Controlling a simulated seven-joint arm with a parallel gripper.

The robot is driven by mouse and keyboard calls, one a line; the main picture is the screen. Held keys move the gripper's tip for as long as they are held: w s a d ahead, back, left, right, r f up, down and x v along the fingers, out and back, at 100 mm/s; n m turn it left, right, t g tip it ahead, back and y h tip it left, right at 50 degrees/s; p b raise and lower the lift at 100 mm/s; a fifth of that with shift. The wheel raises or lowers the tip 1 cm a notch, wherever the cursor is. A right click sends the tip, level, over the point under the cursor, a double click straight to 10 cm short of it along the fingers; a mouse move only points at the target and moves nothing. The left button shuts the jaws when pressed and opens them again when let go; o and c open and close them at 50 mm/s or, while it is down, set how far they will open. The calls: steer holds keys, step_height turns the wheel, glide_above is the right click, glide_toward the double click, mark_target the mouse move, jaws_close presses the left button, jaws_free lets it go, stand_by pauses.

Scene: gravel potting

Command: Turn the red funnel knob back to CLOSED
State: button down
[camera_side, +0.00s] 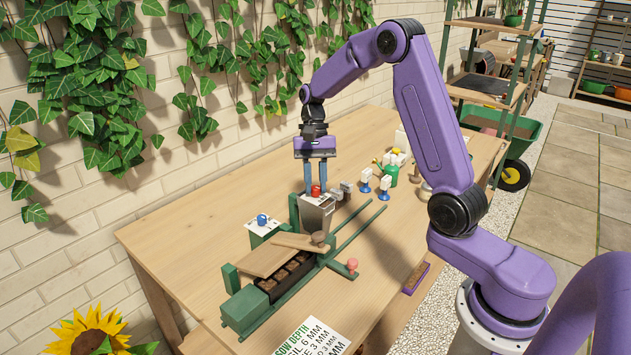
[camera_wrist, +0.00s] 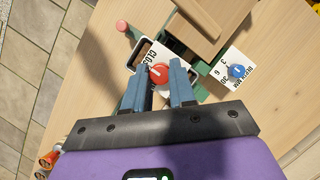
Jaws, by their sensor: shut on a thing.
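The red knob (camera_side: 316,191) sits on the grey funnel hopper (camera_side: 315,214) on the workbench. In the wrist view the red knob (camera_wrist: 158,74) has a white mark on top, and part of a label starting "CLOS" shows beside it. My gripper (camera_side: 314,188) points straight down at the knob. In the wrist view my gripper (camera_wrist: 158,76) has its two blue fingers on either side of the knob, shut on it. The fingers hide part of the plate, so I cannot tell which setting the mark points to.
A blue dial (camera_side: 262,220) on a white numbered card stands left of the hopper. A green rail frame (camera_side: 252,307) with a seed tray and a wooden board lies in front. Small white-and-blue items (camera_side: 366,181) and a green watering can (camera_side: 390,174) stand to the right.

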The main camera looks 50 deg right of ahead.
steer(key=c, duration=0.9)
jaws_free()
steer(key=shift+c, duration=0.2)
steer(key=shift+r, duration=0.1)
steer(key=v, duration=1.7)
steer(key=shift+r, duration=0.2)
steer(key=s+a+f+n+t+h, duration=0.1)
steer(key=s+a+f+n+h, duration=0.25)
steer(key=s+a+n, duration=0.9)
steer(key=s+a+f+n+t, duration=0.1)
steer(key=s+f+n, duration=0.3)
steer(key=s, duration=0.6)
steer(key=s+a+f+n+t, duration=0.1)
steer(key=s+f+n, duration=0.4)
steer(key=s, duration=0.6)
steer(key=shift+s+a, duration=0.15)
steer(key=shift+a, duration=0.2)
